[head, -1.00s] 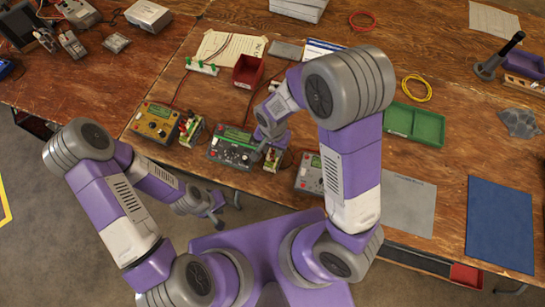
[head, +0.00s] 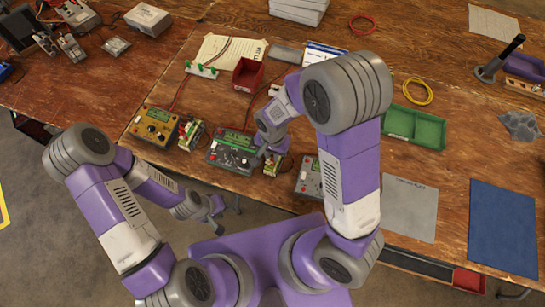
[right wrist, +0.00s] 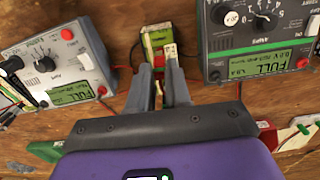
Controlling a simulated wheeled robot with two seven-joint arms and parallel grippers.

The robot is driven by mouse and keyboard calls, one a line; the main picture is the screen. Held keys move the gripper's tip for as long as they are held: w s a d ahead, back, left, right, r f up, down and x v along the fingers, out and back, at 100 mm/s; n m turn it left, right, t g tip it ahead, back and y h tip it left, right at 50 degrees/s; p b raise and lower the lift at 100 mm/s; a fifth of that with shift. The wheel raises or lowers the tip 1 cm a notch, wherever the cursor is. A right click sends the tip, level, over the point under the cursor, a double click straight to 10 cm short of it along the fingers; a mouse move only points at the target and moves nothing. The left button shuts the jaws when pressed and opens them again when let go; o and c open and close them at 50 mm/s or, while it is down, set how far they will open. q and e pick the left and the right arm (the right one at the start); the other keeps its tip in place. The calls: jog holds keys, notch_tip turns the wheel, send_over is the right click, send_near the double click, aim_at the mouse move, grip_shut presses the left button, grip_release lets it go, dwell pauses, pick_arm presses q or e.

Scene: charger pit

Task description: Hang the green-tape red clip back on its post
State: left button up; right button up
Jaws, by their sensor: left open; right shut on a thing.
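My right gripper (head: 262,157) is low at the small battery block (head: 273,166) between the green-taped charger (head: 232,150) and the right grey charger (head: 310,177). In the right wrist view its fingers (right wrist: 166,66) are shut at the block (right wrist: 155,32), on what appears to be the red clip, mostly hidden between the tips. The green-taped charger (right wrist: 262,38) shows a green stripe and a lit display there. A white rail with green posts (head: 201,69) stands farther back. My left gripper (head: 217,209) is open and empty, off the table's front edge.
A yellow charger (head: 157,124) with another small block (head: 192,133) stands left. A red bin (head: 248,74) is behind the chargers, and a green tray (head: 414,128) is to the right. Red leads run across the table. A grey mat (head: 408,208) and a blue mat (head: 503,226) lie right.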

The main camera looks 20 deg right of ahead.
aim_at(272, 155)
jog(key=shift+r, duration=0.1)
jog(key=shift+r+p, duration=1.55)
jog(key=shift+r, duration=0.15)
notch_tip(272, 155, up, 5)
jog(key=p, duration=0.4)
jog(key=w+a+p, duration=0.1)
jog(key=w+a, duration=1.4)
jog(key=w, duration=0.1)
jog(key=shift+p, duration=0.35)
jog(key=shift+w+f, duration=0.1)
jog(key=shift+f, duration=0.15)
jog(key=shift+f+b, duration=2.35)
jog(key=shift+f, duration=1)
